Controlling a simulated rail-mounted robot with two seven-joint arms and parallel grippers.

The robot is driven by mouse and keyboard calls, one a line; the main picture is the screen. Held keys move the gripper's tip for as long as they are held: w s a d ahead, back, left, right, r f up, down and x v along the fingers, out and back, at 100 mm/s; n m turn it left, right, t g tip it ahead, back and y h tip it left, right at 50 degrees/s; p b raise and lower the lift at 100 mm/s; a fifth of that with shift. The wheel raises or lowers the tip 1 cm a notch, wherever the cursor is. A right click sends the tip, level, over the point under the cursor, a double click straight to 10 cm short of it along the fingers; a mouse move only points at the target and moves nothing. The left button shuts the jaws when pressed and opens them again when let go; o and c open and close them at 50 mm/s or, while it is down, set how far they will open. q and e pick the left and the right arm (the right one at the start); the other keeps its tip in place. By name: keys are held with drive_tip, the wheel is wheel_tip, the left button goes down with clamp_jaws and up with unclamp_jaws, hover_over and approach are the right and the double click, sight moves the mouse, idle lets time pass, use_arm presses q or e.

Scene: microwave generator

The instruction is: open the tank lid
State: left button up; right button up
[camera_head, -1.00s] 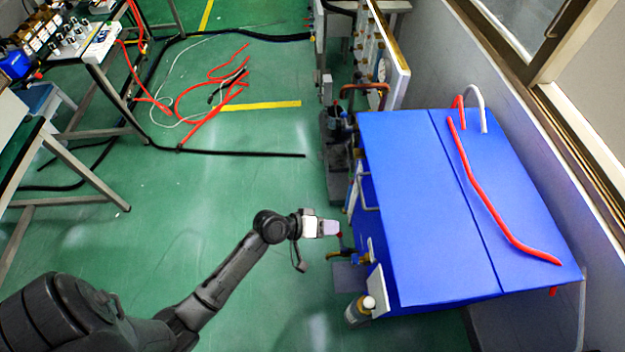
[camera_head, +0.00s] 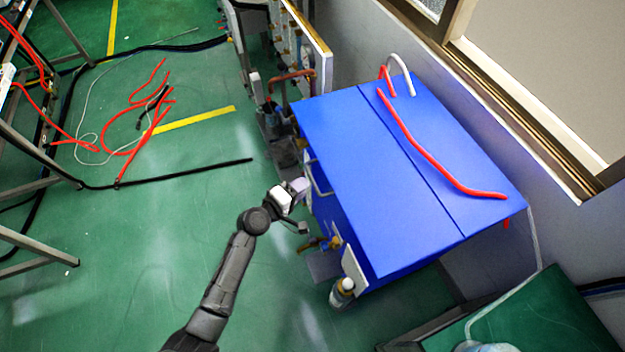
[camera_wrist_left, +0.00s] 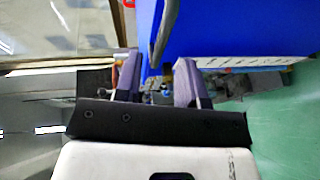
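The blue tank (camera_head: 350,235) stands right of the middle in the head view. Its flat blue lid (camera_head: 350,160) lies level and looks closed, with a seam across it. A grey bar handle (camera_head: 319,177) sticks out on the tank's left side. My left gripper (camera_head: 303,186) is beside this handle, over the floor side of the tank. In the left wrist view its two fingers (camera_wrist_left: 157,78) are apart, and the grey handle (camera_wrist_left: 164,35) shows ahead, roughly between them. Contact with the handle cannot be told. My right gripper is not in view.
A red hose (camera_head: 430,158) lies on the tank top. Valves and a white bottle (camera_head: 342,290) are at the tank's lower left. A wall with a window is close on the right. The green floor (camera_head: 140,250) to the left is mostly free, with cables (camera_head: 150,180) farther back.

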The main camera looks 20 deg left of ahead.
sight(313, 180)
use_arm(q)
drive_tip(key=shift+b+x, duration=0.4)
drive_tip(key=shift+x, duration=2.25)
drive_tip(key=shift+a, duration=0.1)
clamp_jaws()
